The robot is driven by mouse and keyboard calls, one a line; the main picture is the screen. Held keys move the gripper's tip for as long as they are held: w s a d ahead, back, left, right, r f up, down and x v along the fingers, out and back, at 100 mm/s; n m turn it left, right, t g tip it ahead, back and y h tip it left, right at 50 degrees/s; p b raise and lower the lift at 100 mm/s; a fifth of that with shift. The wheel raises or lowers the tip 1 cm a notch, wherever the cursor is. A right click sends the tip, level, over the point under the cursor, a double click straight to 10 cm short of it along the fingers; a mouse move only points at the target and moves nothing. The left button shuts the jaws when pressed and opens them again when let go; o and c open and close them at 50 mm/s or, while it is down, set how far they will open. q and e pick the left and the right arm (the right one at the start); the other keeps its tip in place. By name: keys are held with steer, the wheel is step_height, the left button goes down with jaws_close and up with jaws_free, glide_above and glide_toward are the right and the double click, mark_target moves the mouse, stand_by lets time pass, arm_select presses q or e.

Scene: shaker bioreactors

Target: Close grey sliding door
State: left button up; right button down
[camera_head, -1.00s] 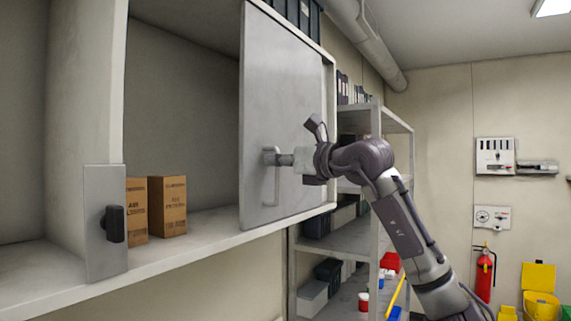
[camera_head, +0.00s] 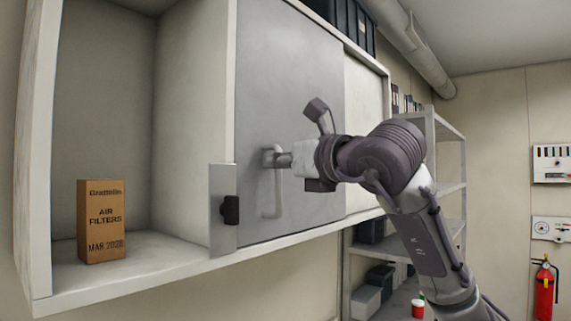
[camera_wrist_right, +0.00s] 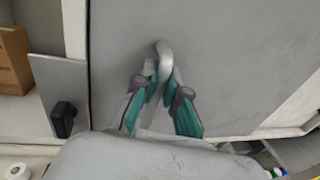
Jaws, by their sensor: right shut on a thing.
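The grey sliding door (camera_head: 300,95) covers the middle of the wall cabinet. Its left edge is up against the upright divider and the metal plate (camera_head: 222,180) with a black knob (camera_head: 230,210); I cannot tell whether they touch. The door's vertical bar handle (camera_head: 276,195) is near its left side. My right gripper (camera_head: 277,159) is shut on the upper part of this handle. In the right wrist view the teal fingers (camera_wrist_right: 160,98) lie on either side of the handle (camera_wrist_right: 164,58). My left gripper is not in view.
An air filters box (camera_head: 101,222) stands in the open left compartment. A cream panel (camera_head: 364,135) shows right of the door. Dark bins (camera_head: 345,22) sit on top of the cabinet. A grey shelf rack (camera_head: 440,160) and a red extinguisher (camera_head: 544,290) are at right.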

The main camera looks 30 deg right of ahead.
steer(key=shift+a, duration=0.15)
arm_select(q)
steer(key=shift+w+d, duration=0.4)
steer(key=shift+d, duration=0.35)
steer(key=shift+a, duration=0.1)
arm_select(e)
steer(key=c, duration=1.2)
jaws_free()
steer(key=shift+a, duration=0.1)
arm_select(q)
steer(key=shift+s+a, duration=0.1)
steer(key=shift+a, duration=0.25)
arm_select(e)
steer(key=shift+s+a, duration=0.1)
steer(key=shift+a, duration=0.05)
steer(key=s, duration=0.8)
steer(key=s+d, duration=0.1)
steer(key=s, duration=0.3)
